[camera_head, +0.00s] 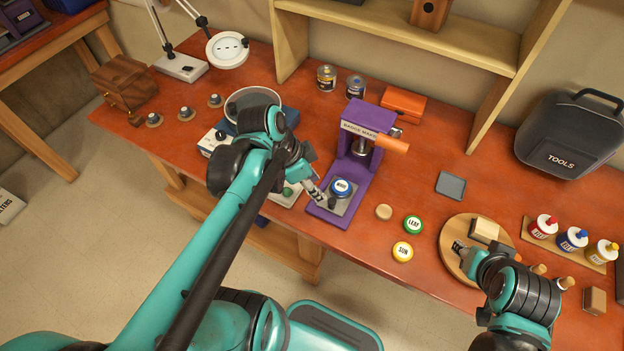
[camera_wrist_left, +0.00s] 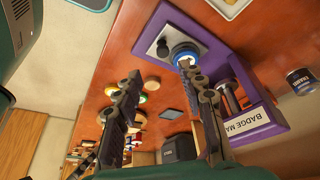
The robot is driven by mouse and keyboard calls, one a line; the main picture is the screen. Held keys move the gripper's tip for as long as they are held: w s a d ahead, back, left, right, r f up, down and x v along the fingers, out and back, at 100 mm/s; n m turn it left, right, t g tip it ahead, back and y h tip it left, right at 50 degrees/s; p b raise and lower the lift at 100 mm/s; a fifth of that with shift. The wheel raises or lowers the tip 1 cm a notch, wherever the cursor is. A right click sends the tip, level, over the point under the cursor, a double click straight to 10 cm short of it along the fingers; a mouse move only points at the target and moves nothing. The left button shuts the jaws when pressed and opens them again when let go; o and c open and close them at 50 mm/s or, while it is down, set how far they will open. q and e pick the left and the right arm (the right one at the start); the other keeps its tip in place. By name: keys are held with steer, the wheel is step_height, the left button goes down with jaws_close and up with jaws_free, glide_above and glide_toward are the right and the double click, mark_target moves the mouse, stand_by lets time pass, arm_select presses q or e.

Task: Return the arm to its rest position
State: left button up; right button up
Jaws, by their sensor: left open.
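My left gripper (camera_head: 318,194) is over the front of the purple badge maker (camera_head: 381,141), just left of a blue badge (camera_head: 342,187) on its base plate. In the left wrist view the two fingers (camera_wrist_left: 158,76) are spread apart with nothing between them. The blue badge (camera_wrist_left: 184,53) shows by the tip of one finger; I cannot tell whether they touch. My right gripper (camera_head: 461,248) is low by a round wooden board (camera_head: 452,270) and a light wooden block (camera_head: 484,230); its finger opening is unclear.
A green badge (camera_head: 413,225), a yellow badge (camera_head: 402,251) and a wooden disc (camera_head: 383,212) lie right of the badge maker. Paint bottles (camera_head: 543,227) and a tools case (camera_head: 572,135) stand at the right. A magnifier lamp (camera_head: 227,50) stands at the back left.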

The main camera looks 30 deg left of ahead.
arm_select(q)
steer(key=shift+v, duration=0.95)
steer(key=f+n+t+y+b, duration=0.1)
steer(key=n, duration=0.2)
steer(key=d+f+n+t+y+b, duration=0.1)
steer(key=f+n+b, duration=0.1)
steer(key=n, duration=0.1)
steer(key=f+n+t+y+b, duration=0.1)
steer(key=f+n+t+b, duration=0.1)
steer(key=n, duration=0.1)
steer(key=shift+s+d+f, duration=0.1)
steer(key=shift+s+d, duration=0.25)
steer(key=shift+o, duration=0.4)
stand_by(0.6)
